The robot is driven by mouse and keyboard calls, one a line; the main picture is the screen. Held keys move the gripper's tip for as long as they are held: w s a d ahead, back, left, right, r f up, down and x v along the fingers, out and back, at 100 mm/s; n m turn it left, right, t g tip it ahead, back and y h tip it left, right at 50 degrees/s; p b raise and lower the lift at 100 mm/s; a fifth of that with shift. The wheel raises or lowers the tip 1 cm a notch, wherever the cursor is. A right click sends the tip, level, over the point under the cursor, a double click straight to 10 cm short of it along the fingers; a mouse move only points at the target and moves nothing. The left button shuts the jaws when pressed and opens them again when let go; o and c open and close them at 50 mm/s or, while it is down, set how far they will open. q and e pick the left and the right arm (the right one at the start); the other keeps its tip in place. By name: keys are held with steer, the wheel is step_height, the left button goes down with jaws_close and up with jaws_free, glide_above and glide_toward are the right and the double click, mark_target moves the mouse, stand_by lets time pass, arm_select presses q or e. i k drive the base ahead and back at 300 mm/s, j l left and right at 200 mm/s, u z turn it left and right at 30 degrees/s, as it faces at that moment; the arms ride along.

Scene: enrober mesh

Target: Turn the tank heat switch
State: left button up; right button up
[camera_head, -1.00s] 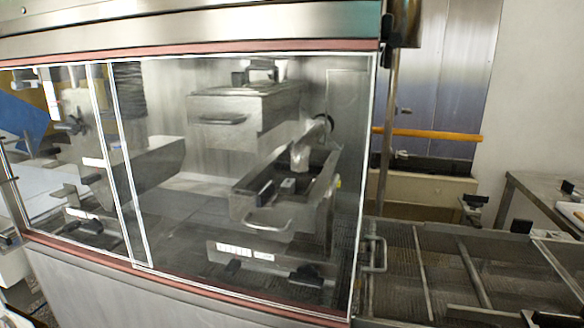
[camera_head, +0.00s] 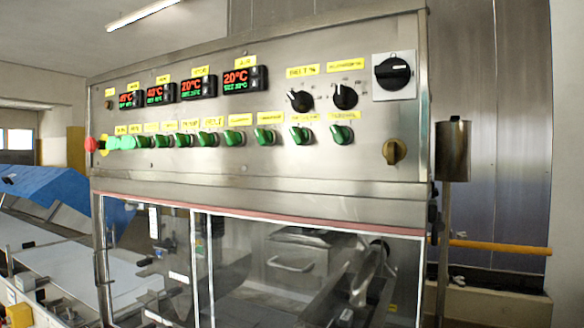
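A steel control panel (camera_head: 300,165) fills the upper middle of the head view. A row of green rotary switches runs across it, among them one at the right end (camera_head: 341,134) and one beside it (camera_head: 302,134). Each has a small yellow label above, too small to read, so I cannot tell which is the tank heat switch. Above the row are several temperature displays, one reading 20°C (camera_head: 245,80), two black knobs (camera_head: 345,96), and a large black rotary switch (camera_head: 393,73). Neither of my grippers is in view.
A red button (camera_head: 91,144) is at the panel's left end and a yellow-brown knob (camera_head: 395,151) at its lower right. Glass doors (camera_head: 250,260) close the machine below. A steel cylinder on a pole (camera_head: 453,150) stands right of the panel. A blue-covered conveyor (camera_head: 70,195) is at left.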

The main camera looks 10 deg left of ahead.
mark_target(112, 144)
steer(key=u, duration=1.35)
steer(key=i+j+u, duration=0.2)
steer(key=i+j, duration=0.25)
steer(key=j, duration=0.1)
